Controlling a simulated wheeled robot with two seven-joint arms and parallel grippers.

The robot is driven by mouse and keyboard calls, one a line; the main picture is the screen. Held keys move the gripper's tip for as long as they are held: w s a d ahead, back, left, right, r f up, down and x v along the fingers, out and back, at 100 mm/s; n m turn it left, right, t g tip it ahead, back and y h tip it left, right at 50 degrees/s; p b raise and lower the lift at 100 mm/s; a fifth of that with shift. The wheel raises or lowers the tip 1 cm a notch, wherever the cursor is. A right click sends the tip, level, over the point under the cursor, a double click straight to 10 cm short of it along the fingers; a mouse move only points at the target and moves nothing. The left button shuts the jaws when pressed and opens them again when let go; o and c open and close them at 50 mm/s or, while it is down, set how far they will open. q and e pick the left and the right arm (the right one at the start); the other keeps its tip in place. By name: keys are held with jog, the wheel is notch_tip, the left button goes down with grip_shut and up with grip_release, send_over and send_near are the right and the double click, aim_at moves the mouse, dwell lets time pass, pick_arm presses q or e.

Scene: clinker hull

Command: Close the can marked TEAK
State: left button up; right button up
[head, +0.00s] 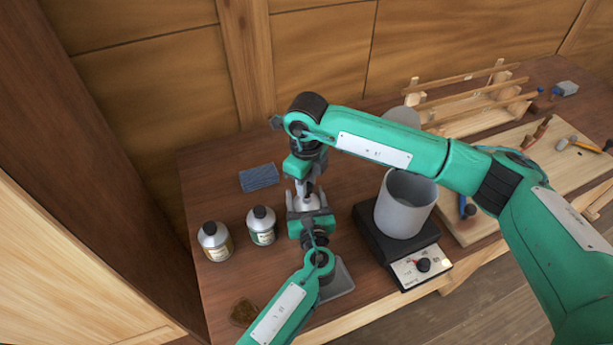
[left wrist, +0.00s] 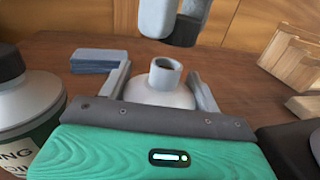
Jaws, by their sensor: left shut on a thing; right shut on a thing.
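A pale can (head: 307,202) stands on the bench; its open, uncapped neck (left wrist: 165,76) shows in the left wrist view. Its label is hidden, so I cannot read TEAK. My left gripper (head: 309,212) is shut on the can's body, one finger on each side. My right gripper (head: 306,183) points down from above and is shut on a dark cap (left wrist: 183,42). The cap is apart from the neck, above it and slightly to the right in the left wrist view.
Two capped bottles (head: 215,241) (head: 261,226) stand left of the can. A blue block (head: 259,177) lies behind. A grey pot (head: 404,210) on a black hotplate (head: 420,266) is close on the right. A grey plate (head: 340,281) lies in front, by the bench edge.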

dwell(0.4)
jog(key=shift+f, duration=0.85)
jog(key=shift+f, duration=0.6)
